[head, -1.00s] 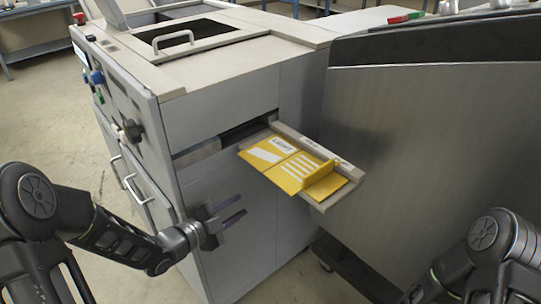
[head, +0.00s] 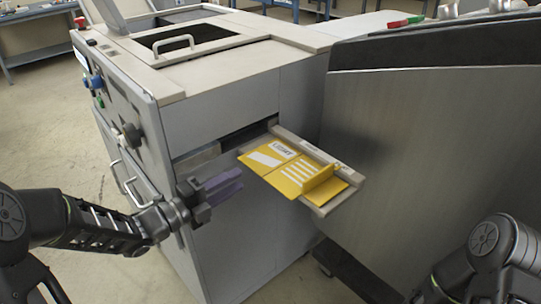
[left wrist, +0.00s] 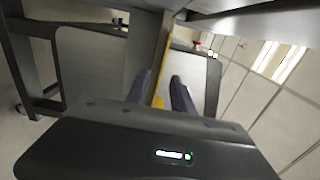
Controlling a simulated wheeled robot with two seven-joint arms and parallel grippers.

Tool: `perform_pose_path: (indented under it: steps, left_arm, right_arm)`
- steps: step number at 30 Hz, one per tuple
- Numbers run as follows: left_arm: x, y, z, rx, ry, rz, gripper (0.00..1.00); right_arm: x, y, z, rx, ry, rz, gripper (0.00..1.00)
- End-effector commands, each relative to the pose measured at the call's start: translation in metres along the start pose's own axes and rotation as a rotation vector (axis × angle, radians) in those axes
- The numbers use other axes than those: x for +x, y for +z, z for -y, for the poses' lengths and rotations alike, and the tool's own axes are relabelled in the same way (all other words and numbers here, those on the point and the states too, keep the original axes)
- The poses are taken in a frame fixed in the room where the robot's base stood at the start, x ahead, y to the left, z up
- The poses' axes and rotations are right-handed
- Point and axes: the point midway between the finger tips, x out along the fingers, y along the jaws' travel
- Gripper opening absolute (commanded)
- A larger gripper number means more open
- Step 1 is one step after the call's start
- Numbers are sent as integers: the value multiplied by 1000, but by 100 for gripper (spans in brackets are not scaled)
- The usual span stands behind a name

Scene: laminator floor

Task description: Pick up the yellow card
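The yellow card (head: 268,160) lies on an out-feed tray (head: 325,209) that juts from the side of the grey machine. It has a white label, white stripes and a raised yellow piece near its right end. My left gripper (head: 228,184) is just left of the tray, fingers pointing right toward it, apart from the card. In the left wrist view the two fingers (left wrist: 160,92) stand apart, and a narrow yellow edge of the card (left wrist: 159,101) shows beyond and between them. My right arm shows at the lower right of the head view, but its gripper is out of view.
The grey machine (head: 230,115) stands behind the tray, with handles and knobs on its left face. A large slanted grey panel (head: 420,160) stands close to the tray's right. Open floor (head: 50,130) lies at the left.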

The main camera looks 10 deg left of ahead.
Motion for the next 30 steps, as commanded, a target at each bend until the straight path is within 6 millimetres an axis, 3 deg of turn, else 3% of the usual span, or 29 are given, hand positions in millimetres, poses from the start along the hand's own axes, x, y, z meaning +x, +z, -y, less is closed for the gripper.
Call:
perform_pose_path:
  steps: [8,18,30]
  left_arm:
    - [7,0,2,0,1,-2,29]
    - [50,0,3,-1,0,-2,29]
    - [52,1,3,0,0,0,29]
  right_arm:
    - [-3,0,1,0,0,0,0]
    - [-15,0,6,1,0,0,0]
    - [-14,0,6,1,0,0,0]
